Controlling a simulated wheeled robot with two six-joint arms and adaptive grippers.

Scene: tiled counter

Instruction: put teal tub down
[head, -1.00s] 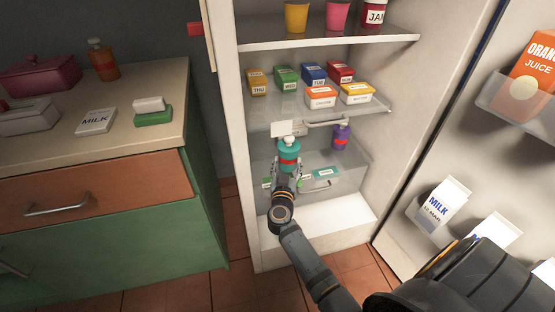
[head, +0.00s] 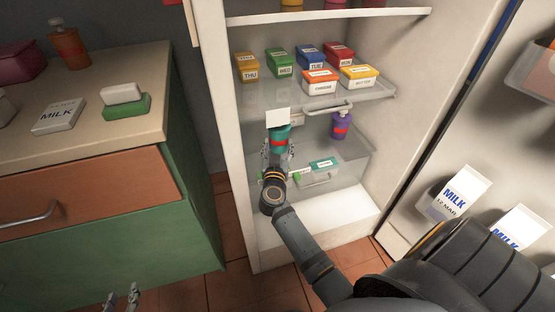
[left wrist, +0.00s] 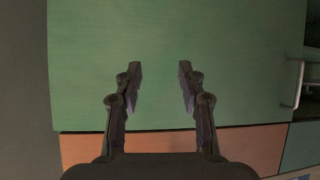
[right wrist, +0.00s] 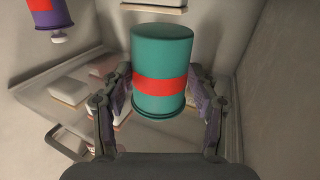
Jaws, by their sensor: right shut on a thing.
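The teal tub (head: 280,139), with a red band, is inside the open fridge. My right gripper (head: 276,157) is shut around its sides. In the right wrist view the teal tub (right wrist: 162,58) is between the two fingers, its flat end toward the top of the picture.
A purple bottle (head: 341,126) stands right of the tub. Several labelled boxes, including THU (head: 248,67) and butter (head: 358,76), fill the shelf above. A teal-lidded box (head: 325,164) lies below. The fridge wall (head: 243,150) is close left; milk cartons (head: 461,192) are in the door.

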